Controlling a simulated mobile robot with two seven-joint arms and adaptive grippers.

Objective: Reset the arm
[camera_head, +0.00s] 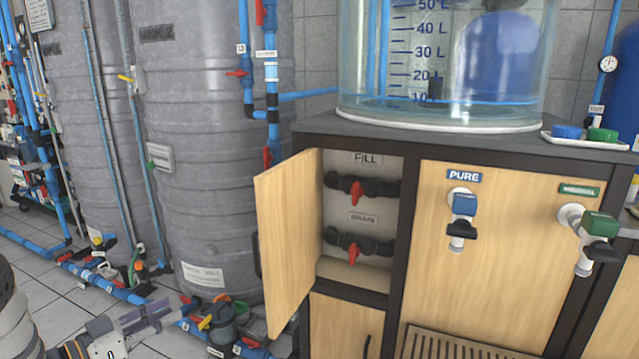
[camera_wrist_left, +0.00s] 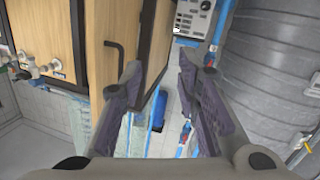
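My left gripper (camera_head: 160,314) is low at the left of the head view, in front of the grey tanks and left of the open cabinet door (camera_head: 288,240). In the left wrist view the two fingers of the left gripper (camera_wrist_left: 160,68) stand apart with nothing between them. The cabinet's handle (camera_wrist_left: 115,50) and wood front show beyond the fingers in that view. My right gripper is in neither view.
The open compartment holds the FILL valve (camera_head: 358,188) and the DRAIN valve (camera_head: 356,246). A large grey tank (camera_head: 200,150) stands left of the door. Blue pipes and fittings (camera_head: 120,290) run along the floor near my left gripper. A clear graduated vessel (camera_head: 420,60) stands on the counter.

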